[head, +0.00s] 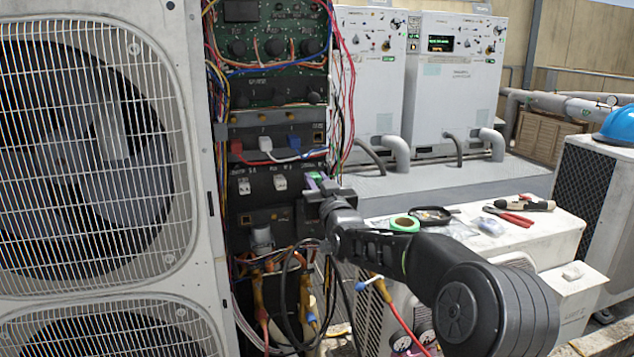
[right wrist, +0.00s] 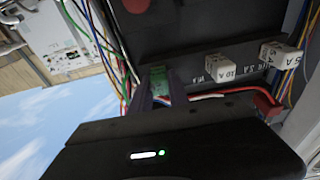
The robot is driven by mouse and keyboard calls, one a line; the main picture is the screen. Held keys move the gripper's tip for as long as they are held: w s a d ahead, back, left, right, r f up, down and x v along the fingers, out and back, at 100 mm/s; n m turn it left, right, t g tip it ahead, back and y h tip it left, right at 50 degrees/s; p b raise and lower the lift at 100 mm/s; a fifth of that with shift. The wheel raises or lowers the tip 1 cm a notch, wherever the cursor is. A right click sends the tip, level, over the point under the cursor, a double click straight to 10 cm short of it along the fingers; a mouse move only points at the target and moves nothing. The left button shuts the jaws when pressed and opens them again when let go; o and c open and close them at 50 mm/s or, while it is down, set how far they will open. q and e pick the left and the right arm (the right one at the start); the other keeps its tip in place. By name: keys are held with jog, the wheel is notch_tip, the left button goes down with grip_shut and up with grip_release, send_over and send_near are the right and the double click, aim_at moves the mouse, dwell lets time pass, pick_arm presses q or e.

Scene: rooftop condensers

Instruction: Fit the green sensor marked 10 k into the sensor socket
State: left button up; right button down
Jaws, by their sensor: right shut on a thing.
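My right gripper (head: 318,181) is at the right side of the open condenser's control panel (head: 262,205). It is shut on the green sensor (head: 316,176). In the right wrist view the green sensor (right wrist: 158,82) sits between the two fingers (right wrist: 160,90), its far end close against the dark panel. I cannot tell whether it is in the socket or only in front of it. The sensor socket is hidden behind the sensor and gripper, and the 10 k marking cannot be read. My left gripper is not in view.
White fuses marked 10 A (right wrist: 220,66) and 5 A (right wrist: 280,53) sit beside the sensor. Red, white and blue plugs (head: 265,146) are above, with loose wires near. A white unit (head: 545,235) at right carries green tape (head: 404,223), a dish (head: 432,215) and pliers (head: 510,217).

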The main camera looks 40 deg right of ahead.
jog(key=c, duration=1.2)
grip_release()
jog(key=shift+w, duration=0.1)
jog(key=b+v, duration=0.1)
jog(key=v, duration=0.7)
jog(key=shift+w, duration=0.1)
